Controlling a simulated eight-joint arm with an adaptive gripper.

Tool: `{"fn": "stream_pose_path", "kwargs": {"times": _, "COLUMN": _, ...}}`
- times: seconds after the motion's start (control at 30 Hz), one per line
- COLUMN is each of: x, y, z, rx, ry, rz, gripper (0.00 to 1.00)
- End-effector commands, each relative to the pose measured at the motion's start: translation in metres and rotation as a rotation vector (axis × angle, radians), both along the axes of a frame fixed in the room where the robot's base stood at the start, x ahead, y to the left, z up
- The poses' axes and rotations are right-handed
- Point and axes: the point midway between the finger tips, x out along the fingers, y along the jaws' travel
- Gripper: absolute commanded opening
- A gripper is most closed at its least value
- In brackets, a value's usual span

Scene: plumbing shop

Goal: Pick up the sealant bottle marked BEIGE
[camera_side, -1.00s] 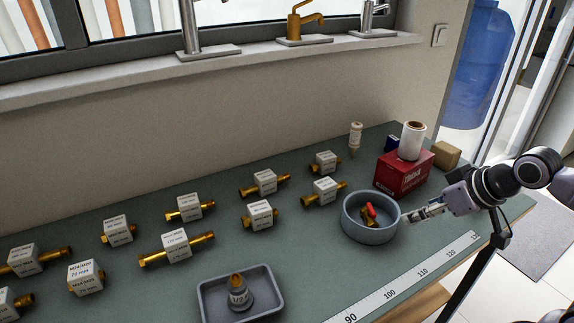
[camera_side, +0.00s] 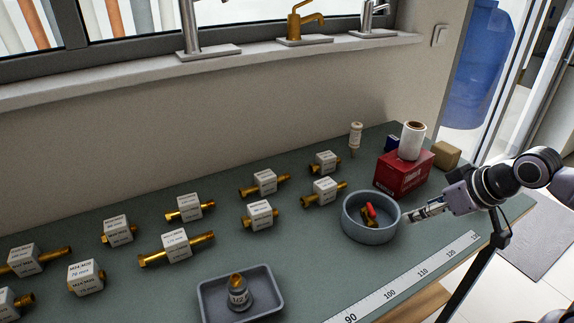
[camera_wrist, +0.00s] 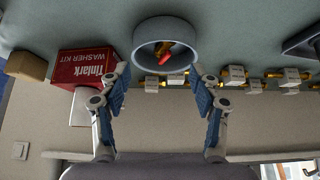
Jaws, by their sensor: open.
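A small whitish bottle (camera_side: 355,136) with a pale label stands upright at the back of the bench near the wall, left of the red box. It is the only thing in view that looks like a sealant bottle, but its label is too small to read. I cannot make it out in the wrist view. My gripper (camera_side: 416,214) is at the right of the bench, just right of the grey bowl and well in front of the bottle. In the wrist view my gripper (camera_wrist: 160,76) is open, its fingers wide apart and empty.
The grey bowl (camera_side: 349,226) holds a red-handled brass part. A red washer kit box (camera_side: 397,180) bears a white roll (camera_side: 411,141), with a cardboard box (camera_side: 446,154) beside it. Several labelled brass fittings fill the left and middle. A grey tray (camera_side: 273,288) stands at the front.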

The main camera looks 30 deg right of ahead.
Motion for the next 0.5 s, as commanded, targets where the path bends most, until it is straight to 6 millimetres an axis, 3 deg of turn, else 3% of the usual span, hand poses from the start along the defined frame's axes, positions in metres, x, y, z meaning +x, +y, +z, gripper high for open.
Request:
{"fn": "stream_pose_path", "kwargs": {"times": 0.33, "x": 0.003, "y": -0.001, "z": 0.003, "rx": -0.014, "ry": 0.003, "rz": 0.016, "gripper": 0.6}}
{"fn": "stream_pose_path", "kwargs": {"times": 0.5, "x": 0.028, "y": -0.007, "z": 0.027, "rx": -0.126, "ry": 0.029, "rz": 0.141, "gripper": 0.6}}
